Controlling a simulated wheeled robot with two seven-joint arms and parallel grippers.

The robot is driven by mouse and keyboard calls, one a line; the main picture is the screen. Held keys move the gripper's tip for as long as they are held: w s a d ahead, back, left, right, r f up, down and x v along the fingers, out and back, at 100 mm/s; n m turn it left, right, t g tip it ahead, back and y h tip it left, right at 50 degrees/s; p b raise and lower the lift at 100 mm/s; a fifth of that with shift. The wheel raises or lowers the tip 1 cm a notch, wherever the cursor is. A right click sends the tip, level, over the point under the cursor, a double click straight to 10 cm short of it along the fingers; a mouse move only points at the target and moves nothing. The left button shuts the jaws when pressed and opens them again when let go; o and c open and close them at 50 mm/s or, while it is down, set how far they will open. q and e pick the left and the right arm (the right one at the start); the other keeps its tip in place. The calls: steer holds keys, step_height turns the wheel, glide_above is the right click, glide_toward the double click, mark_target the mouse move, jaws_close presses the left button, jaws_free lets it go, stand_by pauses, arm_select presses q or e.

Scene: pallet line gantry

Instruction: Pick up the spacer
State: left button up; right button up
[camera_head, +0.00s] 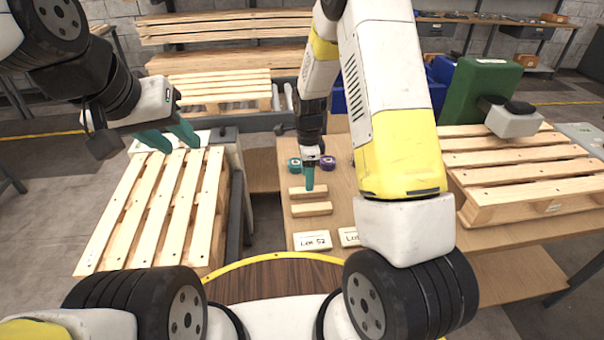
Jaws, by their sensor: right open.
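Two short light-wood blocks, which look like the spacers, lie on the wooden bench in the middle, one behind the other. My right gripper (309,187) points straight down at the rear spacer (297,194) and overlaps its middle. It is open and seen edge-on, so only one teal finger shows clearly; I cannot tell whether it touches the block. The front spacer (312,209) lies just nearer, clear of the fingers. My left gripper (171,142) is at the left, above the far end of a pallet, with its teal fingers spread and empty.
Two white cards, one reading LOT 52 (312,241), lie in front of the blocks. A teal roll (294,165) and a purple roll (327,163) are behind. Pallets stand at left (150,215) and right (525,165). My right forearm hides part of the bench.

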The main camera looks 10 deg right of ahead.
mark_target(320, 191)
step_height(320, 191, down, 5)
steer(key=shift+w+d+r, duration=0.1)
steer(key=shift+w+d, duration=0.05)
jaws_close()
